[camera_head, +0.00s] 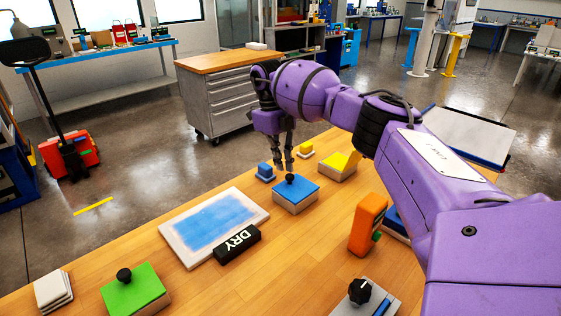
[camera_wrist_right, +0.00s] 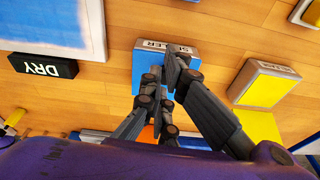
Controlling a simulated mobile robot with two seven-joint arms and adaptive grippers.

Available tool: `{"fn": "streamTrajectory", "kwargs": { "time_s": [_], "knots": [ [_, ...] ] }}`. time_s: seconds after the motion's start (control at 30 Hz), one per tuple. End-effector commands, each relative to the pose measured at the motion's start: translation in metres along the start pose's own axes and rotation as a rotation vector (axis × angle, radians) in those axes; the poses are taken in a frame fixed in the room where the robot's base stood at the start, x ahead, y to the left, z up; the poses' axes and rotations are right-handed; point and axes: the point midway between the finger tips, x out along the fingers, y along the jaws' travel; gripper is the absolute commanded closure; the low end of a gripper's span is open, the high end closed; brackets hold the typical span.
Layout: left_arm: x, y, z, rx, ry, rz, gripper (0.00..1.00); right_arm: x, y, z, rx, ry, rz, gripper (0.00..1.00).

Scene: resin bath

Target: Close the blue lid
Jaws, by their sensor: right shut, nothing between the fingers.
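The blue lid (camera_head: 297,191) lies flat on a low, light-coloured box on the wooden table, with a black knob on top. In the right wrist view the blue lid (camera_wrist_right: 148,70) lies under my fingers, and the box side reads "SEALER", partly covered by a fingertip. My right gripper (camera_head: 283,164) points down just above and behind the knob, shut and empty. In the right wrist view the right gripper (camera_wrist_right: 172,72) covers the middle of the lid and the knob. I cannot tell whether the fingertips touch it. My left gripper is not in view.
A yellow-topped box (camera_head: 338,167) and a small blue block (camera_head: 265,171) stand close by. A black DRY block (camera_head: 237,244) lies by a white tray (camera_head: 178,248). An orange object (camera_head: 367,224) stands right; a green-lidded box (camera_head: 132,290) is front left. Bare wood lies between them.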

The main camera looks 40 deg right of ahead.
Motion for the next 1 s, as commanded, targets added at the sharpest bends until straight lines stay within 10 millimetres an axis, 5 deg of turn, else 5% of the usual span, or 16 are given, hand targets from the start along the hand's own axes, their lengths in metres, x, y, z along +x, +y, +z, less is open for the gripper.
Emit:
{"fn": "streamTrajectory", "kwargs": {
  "time_s": [0.43,1.0],
  "knots": [
    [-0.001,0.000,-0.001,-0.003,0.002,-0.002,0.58,-0.010,0.000,0.000,0.000,-0.002,0.000,1.00],
    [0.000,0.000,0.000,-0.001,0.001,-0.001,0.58,-0.113,0.000,0.000,0.000,-0.002,0.000,1.00]
  ]
}}
